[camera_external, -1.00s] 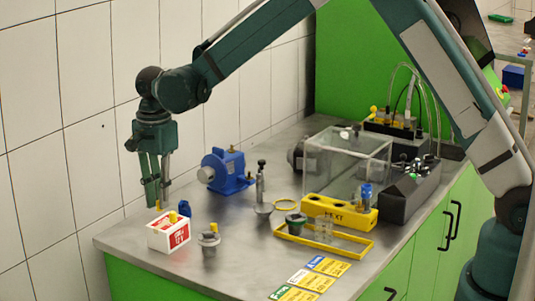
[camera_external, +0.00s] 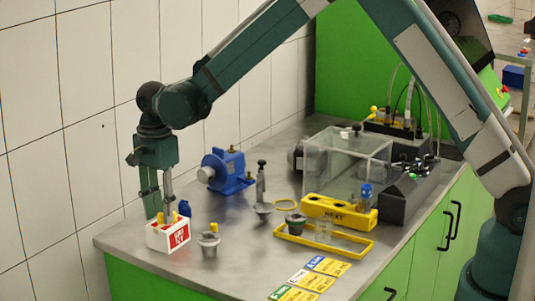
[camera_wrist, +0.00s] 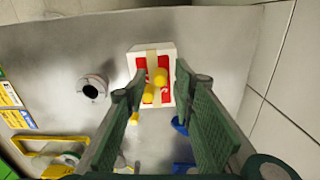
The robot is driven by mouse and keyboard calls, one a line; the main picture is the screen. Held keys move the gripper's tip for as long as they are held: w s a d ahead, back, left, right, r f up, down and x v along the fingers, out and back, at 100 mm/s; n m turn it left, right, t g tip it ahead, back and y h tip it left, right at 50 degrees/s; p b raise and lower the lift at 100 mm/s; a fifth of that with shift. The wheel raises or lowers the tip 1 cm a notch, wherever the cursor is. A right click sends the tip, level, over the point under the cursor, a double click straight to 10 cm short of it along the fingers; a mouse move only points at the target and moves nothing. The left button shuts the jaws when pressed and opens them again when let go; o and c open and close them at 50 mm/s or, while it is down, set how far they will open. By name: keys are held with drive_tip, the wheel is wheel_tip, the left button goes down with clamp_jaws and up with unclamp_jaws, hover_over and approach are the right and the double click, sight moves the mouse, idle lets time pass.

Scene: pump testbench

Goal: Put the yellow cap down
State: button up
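The white box with red labels (camera_external: 168,236) stands at the table's left end. Two yellow caps show in it: one (camera_wrist: 160,77) near the middle and one (camera_wrist: 148,93) closer to the left finger in the wrist view. My gripper (camera_external: 160,212) points down just above the box. In the wrist view my gripper (camera_wrist: 160,82) is open, its fingers well apart on either side of the caps, with visible gaps. Another yellow piece (camera_external: 214,227) shows by the grey cup; it is partly hidden by the left finger in the wrist view.
The grey cup (camera_external: 209,244) stands right of the box. A blue bottle (camera_external: 184,209) is close behind the box, with the blue pump (camera_external: 227,171) farther back. The tiled wall (camera_external: 85,150) is close on the left. The front table area between cup and cards is clear.

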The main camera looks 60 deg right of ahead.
sight(161, 213)
drive_tip(key=shift+r, duration=0.25)
wheel_tip(161, 213, up, 12)
idle(0.9)
idle(0.6)
drive_tip(key=s+d+r+n+t, duration=0.2)
drive_tip(key=s+r+n, duration=0.3)
drive_tip(key=s+r, duration=0.55)
drive_tip(key=s+d+r+n+t, duration=0.15)
drive_tip(key=s+r+n, duration=0.25)
drive_tip(key=s+r, duration=0.65)
drive_tip(key=s+d+f+n+t, duration=0.1)
drive_tip(key=s+f+n, duration=0.1)
drive_tip(key=s, duration=0.7)
drive_tip(key=s+f+n+t, duration=0.1)
drive_tip(key=s+n, duration=0.3)
drive_tip(key=s, duration=0.5)
drive_tip(key=s+d+f+n+t, duration=0.1)
drive_tip(key=s+f+n, duration=0.2)
drive_tip(key=s, duration=0.7)
drive_tip(key=shift+d+f+n+t, duration=0.2)
drive_tip(key=shift+d+n+t, duration=0.1)
drive_tip(key=shift+n+t, duration=0.1)
